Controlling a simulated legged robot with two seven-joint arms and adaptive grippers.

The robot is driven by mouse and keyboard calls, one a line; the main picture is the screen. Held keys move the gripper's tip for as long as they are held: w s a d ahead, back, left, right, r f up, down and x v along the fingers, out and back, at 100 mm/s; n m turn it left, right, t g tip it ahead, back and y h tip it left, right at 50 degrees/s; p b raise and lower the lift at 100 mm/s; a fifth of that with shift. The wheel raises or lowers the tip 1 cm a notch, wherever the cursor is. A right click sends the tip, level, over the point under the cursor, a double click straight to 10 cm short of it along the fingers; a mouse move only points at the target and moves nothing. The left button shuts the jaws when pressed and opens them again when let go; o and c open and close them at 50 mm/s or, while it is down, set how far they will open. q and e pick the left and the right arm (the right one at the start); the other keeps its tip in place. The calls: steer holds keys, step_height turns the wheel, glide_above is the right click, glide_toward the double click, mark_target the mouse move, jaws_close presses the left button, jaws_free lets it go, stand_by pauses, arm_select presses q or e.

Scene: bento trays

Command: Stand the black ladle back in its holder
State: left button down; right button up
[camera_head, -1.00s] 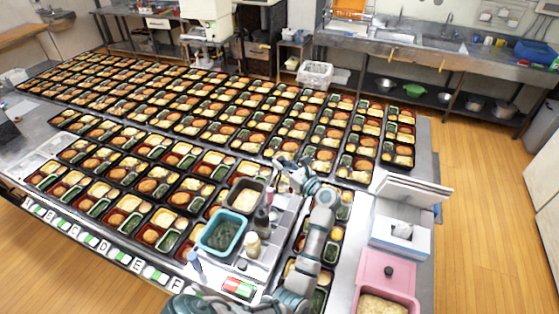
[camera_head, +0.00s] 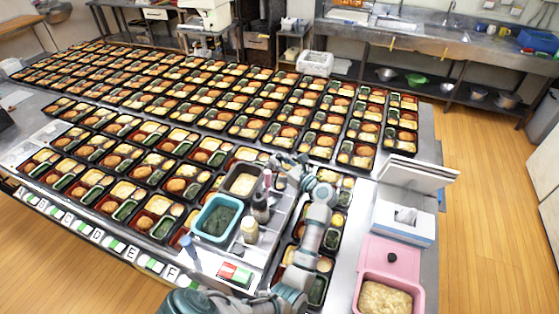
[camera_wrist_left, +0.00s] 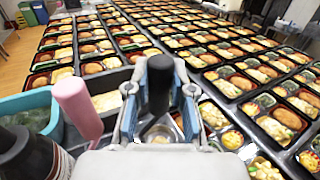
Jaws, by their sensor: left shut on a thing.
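My left gripper (camera_wrist_left: 160,92) is shut on the upright black handle of the ladle (camera_wrist_left: 158,78) in the left wrist view. Below the handle, a round metal rim (camera_wrist_left: 162,130) shows between the fingers; it looks like the holder, mostly hidden by my gripper. I cannot tell whether the ladle's lower end is inside it. In the head view my left gripper (camera_head: 284,165) is above the right end of the utensil area, and the ladle is too small to make out there. My right gripper is not in view.
A pink handle (camera_wrist_left: 78,105) and a dark bottle (camera_wrist_left: 28,155) stand close left of my gripper. A teal tub (camera_head: 217,218) and rows of filled bento trays (camera_head: 150,165) crowd the table. A pink container (camera_head: 388,295) is at the right.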

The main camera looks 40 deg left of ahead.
arm_select(q)
steer(key=shift+a, duration=0.3)
steer(key=shift+a+f, duration=0.2)
steer(key=shift+a, duration=0.35)
steer(key=c, duration=1.2)
jaws_free()
steer(key=shift+s+a, duration=0.1)
steer(key=shift+a, duration=0.1)
steer(key=shift+o, duration=1.4)
steer(key=shift+d, duration=0.75)
steer(key=s+d, duration=0.1)
steer(key=d, duration=0.5)
steer(key=shift+d, duration=0.4)
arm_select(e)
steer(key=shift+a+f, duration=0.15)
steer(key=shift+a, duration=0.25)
arm_select(q)
steer(key=shift+r, duration=0.1)
